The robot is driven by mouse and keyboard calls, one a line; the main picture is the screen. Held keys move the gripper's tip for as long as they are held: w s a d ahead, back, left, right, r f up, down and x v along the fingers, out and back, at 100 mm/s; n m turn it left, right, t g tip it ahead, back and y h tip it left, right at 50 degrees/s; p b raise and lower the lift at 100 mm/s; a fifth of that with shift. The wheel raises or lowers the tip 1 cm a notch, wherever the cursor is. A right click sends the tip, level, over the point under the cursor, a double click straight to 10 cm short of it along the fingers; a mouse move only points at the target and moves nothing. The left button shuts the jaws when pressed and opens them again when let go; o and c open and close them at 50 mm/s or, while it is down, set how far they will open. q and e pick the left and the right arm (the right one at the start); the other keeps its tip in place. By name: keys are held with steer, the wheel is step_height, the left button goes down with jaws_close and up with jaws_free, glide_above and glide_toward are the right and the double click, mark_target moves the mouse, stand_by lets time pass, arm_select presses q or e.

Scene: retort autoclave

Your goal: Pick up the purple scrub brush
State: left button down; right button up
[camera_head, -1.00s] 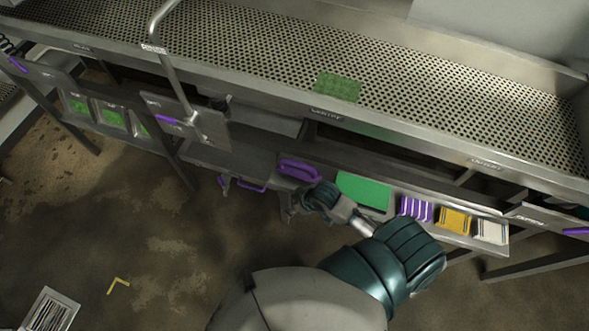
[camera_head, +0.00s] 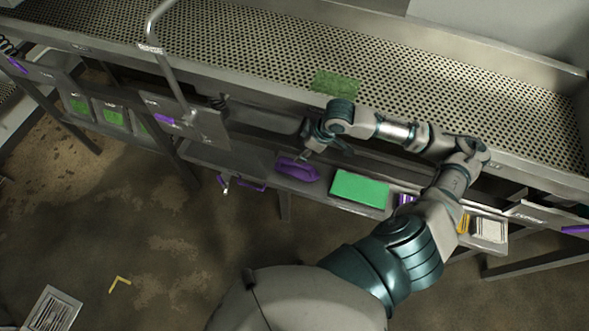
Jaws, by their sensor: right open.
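The purple scrub brush (camera_head: 298,169) lies on the lower metal shelf, left of a green block. My right gripper (camera_head: 322,152) is open and just above and behind the brush, with one finger close over its top edge. I cannot tell whether that finger touches the brush. My right arm reaches over the shelf from the right and covers part of the things there. My left gripper is not in view.
The green block (camera_head: 360,189) sits right of the brush. Purple, yellow (camera_head: 463,223) and white (camera_head: 489,229) items follow, partly behind my arm. The perforated table (camera_head: 430,90), with a green pad (camera_head: 335,83), overhangs the shelf. A bent metal pipe (camera_head: 165,65) stands left.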

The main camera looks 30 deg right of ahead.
mark_target(294, 163)
steer(key=f, duration=0.2)
steer(key=w+f, duration=0.1)
steer(key=f, duration=0.3)
steer(key=shift+w+d, duration=0.1)
steer(key=shift+w, duration=0.3)
steer(key=shift+f, duration=0.2)
steer(key=x, duration=0.2)
steer(key=a+x, duration=0.1)
steer(key=x, duration=0.1)
steer(key=shift+s+f+p, duration=0.15)
steer(key=shift+f+p, duration=0.1)
steer(key=shift+p, duration=0.1)
steer(key=shift+f, duration=0.3)
steer(key=shift+d, duration=0.3)
steer(key=shift+c, duration=1)
steer(key=shift+d, duration=0.15)
steer(key=c, duration=0.4)
steer(key=shift+d, duration=0.1)
steer(key=c, duration=0.4)
jaws_close()
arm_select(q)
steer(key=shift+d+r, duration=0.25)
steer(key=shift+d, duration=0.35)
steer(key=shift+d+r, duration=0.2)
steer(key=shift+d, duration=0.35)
arm_select(e)
steer(key=shift+a, duration=0.25)
